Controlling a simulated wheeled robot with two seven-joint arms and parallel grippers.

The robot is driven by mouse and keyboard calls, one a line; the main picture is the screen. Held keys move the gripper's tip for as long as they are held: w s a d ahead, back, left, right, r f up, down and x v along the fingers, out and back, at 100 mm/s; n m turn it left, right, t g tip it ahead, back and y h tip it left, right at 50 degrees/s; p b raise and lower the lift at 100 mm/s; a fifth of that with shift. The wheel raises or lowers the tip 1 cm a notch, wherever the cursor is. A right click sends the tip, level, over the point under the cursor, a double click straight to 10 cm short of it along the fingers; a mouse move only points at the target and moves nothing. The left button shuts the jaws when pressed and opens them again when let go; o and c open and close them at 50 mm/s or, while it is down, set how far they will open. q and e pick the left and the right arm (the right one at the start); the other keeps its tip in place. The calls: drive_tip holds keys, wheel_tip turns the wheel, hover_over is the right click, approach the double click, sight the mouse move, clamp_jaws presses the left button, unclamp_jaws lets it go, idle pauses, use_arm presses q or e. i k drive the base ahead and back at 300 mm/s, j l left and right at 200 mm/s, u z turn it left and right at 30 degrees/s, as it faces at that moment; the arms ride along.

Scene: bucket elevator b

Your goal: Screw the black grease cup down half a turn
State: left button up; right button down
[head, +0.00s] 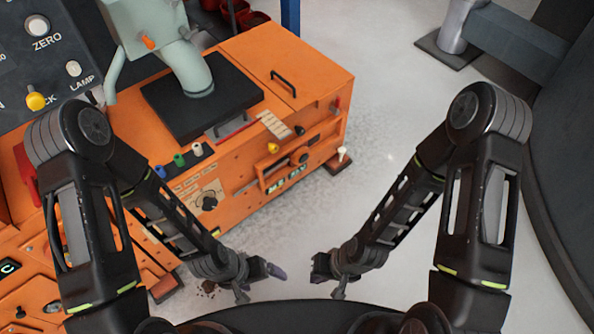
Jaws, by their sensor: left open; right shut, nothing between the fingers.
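The orange machine (240,185) stands left of centre. Small coloured caps, one blue (160,172) and one green (179,160), sit in a row on its near top edge. A small black knob (300,130) stands near the front top edge, right of a yellow one (272,147). I cannot tell for sure which black part is the grease cup. My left gripper (268,270) is open, low in the centre, in front of the machine and apart from it. My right gripper (320,268) is shut and empty, facing it across a small gap. Neither touches a cap.
A grey-green spout (198,78) ends at a black plate (200,105) on the machine. A control panel (40,50) fills the upper left. The grey floor (400,100) is clear right of the machine. A dark curved wall (565,180) stands at the right edge.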

sight(299, 131)
drive_tip(key=i+l, duration=0.1)
drive_tip(key=l, duration=0.35)
drive_tip(key=i+l, duration=0.15)
drive_tip(key=l, duration=0.35)
drive_tip(key=i+l, duration=0.1)
drive_tip(key=l, duration=0.35)
drive_tip(key=i+l, duration=0.1)
drive_tip(key=l, duration=0.35)
drive_tip(key=i+l, duration=0.15)
drive_tip(key=l, duration=0.35)
drive_tip(key=i+l, duration=0.1)
drive_tip(key=l, duration=0.35)
